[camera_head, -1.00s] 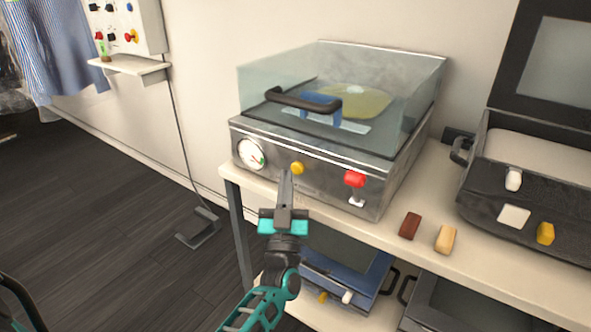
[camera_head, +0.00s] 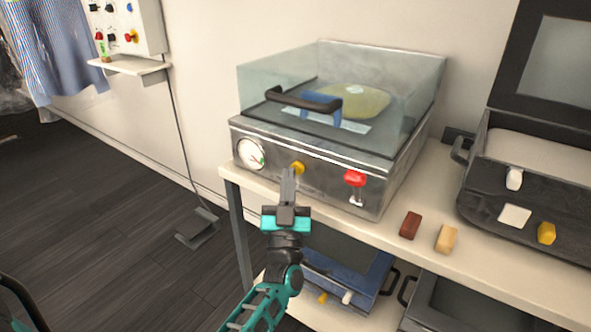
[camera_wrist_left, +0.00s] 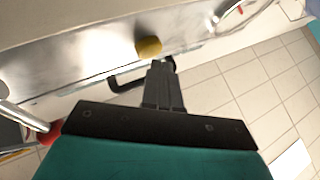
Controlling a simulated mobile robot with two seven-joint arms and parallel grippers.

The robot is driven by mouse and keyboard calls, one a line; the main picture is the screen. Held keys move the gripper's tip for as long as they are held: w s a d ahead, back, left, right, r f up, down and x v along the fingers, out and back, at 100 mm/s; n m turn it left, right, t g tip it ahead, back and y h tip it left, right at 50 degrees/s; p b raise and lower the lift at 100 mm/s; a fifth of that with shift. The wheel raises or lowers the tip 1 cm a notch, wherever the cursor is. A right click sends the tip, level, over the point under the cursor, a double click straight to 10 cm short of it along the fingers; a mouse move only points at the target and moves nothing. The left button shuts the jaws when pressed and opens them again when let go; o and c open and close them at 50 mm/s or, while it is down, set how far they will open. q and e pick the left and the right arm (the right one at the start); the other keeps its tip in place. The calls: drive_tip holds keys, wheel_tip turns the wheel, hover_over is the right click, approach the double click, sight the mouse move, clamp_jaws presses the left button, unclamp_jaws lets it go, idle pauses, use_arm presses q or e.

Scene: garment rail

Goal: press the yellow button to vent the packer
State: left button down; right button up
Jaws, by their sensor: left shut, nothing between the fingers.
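The packer (camera_head: 312,152) is a metal box with a clear lid, lowered, with a dark handle. Its yellow button (camera_head: 298,167) is on the front panel, between a round white gauge (camera_head: 250,154) and a red-topped lever (camera_head: 355,179). My left gripper (camera_head: 289,172) is shut and empty, its fingertips just below and left of the button in the head view. In the left wrist view the button (camera_wrist_left: 149,47) shows just beyond the fingertips (camera_wrist_left: 161,66). I cannot tell whether they touch. My right gripper is not in view.
A dark red block (camera_head: 410,225) and a tan block (camera_head: 446,239) lie on the bench (camera_head: 385,232) to the right. An open dark case (camera_head: 530,190) stands further right. More cases sit on the lower shelf. A wall control box (camera_head: 122,25) is at the upper left.

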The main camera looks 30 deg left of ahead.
use_arm(q)
drive_tip(key=shift+w, duration=0.4)
idle(0.4)
drive_tip(key=shift+s, duration=0.1)
drive_tip(key=shift+s+p, duration=0.35)
drive_tip(key=shift+s, duration=0.4)
drive_tip(key=s+p, duration=0.1)
drive_tip(key=s, duration=0.2)
drive_tip(key=s+p, duration=0.1)
drive_tip(key=s, duration=0.1)
drive_tip(key=shift+a+p, duration=0.25)
drive_tip(key=shift+p, duration=0.05)
idle(0.7)
